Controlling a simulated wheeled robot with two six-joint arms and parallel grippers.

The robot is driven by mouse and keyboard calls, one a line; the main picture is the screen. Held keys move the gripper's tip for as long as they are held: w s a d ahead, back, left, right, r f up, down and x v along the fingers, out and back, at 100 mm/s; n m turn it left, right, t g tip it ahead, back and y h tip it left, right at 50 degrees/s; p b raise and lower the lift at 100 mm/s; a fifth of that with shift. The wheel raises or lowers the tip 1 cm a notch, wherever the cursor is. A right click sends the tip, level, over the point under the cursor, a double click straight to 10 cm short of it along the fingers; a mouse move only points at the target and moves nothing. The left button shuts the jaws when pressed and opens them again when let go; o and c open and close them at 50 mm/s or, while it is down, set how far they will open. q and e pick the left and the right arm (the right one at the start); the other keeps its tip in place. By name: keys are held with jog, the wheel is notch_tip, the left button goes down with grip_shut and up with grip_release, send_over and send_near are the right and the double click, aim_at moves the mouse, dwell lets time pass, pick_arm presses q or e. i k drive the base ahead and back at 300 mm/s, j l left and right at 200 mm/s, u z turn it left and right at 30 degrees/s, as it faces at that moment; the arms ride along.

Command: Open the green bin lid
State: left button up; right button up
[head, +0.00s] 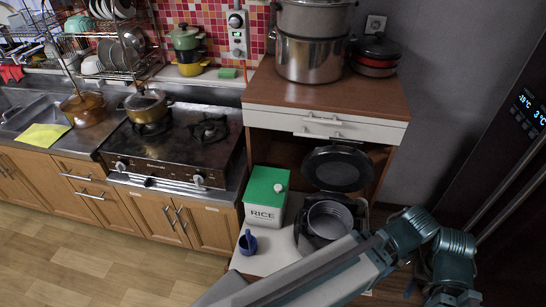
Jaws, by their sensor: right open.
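The green bin lid (267,185) lies shut on top of the white rice bin (264,215), which has "RICE" on its front. A small pale round knob sits on the lid's right part. The bin stands upright on the low pull-out shelf, left of the black rice cooker. My right arm crosses the lower right of the head view. My right gripper (442,291) is at the bottom edge, right of the bin and well apart from it; it is open, and its fingers are hard to make out. My left gripper is not in view.
A black rice cooker (324,221) with its lid (338,169) raised stands right of the bin. A blue cup (247,242) stands in front of the bin. The stove (178,150) is to the left, the cabinet top (290,93) above, and a dark fridge (500,150) at right.

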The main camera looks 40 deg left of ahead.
aim_at(266, 186)
jog(key=i+l+u, duration=0.1)
jog(key=u, duration=0.4)
jog(key=i+l+u, duration=0.25)
jog(key=u, duration=0.2)
jog(key=i+l+u, duration=0.2)
jog(key=u, duration=0.3)
jog(key=i+l+u, duration=0.1)
jog(key=l+u, duration=0.25)
jog(key=u, duration=0.15)
jog(key=i+l+u, duration=0.1)
jog(key=l+u, duration=0.2)
